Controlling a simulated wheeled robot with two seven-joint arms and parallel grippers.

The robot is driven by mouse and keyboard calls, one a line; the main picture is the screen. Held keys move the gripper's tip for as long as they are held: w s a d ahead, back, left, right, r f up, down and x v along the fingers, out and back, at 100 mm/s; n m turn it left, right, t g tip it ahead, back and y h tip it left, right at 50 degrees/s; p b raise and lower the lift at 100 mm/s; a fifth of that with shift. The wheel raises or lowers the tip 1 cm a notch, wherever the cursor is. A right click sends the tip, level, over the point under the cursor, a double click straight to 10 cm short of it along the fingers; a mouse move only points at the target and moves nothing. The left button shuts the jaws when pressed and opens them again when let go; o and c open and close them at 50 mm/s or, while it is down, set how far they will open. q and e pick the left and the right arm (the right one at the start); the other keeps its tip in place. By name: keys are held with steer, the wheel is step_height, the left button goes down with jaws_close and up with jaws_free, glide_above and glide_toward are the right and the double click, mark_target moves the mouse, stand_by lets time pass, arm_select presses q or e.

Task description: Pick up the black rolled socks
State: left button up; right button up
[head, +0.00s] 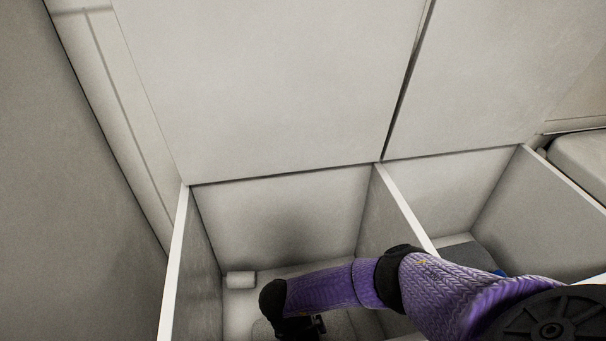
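I cannot make out the black rolled socks for certain. My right arm, with a purple sleeve and black joints, reaches from the right into the left open compartment (209,262). My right gripper (300,327) is a dark shape low in that compartment, at the bottom edge of the head view. Its fingers are mostly hidden or cut off, so I cannot tell whether they are open or shut, or whether a black thing lies between them. My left gripper is not in view.
A small white roll (240,280) lies at the back left of the compartment. Grey cloth-like material (340,322) lies below the gripper. A white divider (402,206) separates a second compartment on the right, holding a grey thing (468,254). Tall pale panels (280,90) stand behind.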

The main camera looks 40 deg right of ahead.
steer(key=shift+f, duration=0.1)
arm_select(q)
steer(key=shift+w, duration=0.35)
arm_select(e)
steer(key=c, duration=1)
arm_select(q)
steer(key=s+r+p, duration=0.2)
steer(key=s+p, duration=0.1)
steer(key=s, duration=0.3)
arm_select(e)
step_height(320, 180, up, 4)
steer(key=shift+f, duration=0.1)
arm_select(q)
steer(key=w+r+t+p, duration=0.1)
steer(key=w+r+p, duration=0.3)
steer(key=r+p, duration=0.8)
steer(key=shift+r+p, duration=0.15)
steer(key=shift+p, duration=0.95)
arm_select(e)
step_height(320, 180, up, 24)
steer(key=shift+r, duration=0.15)
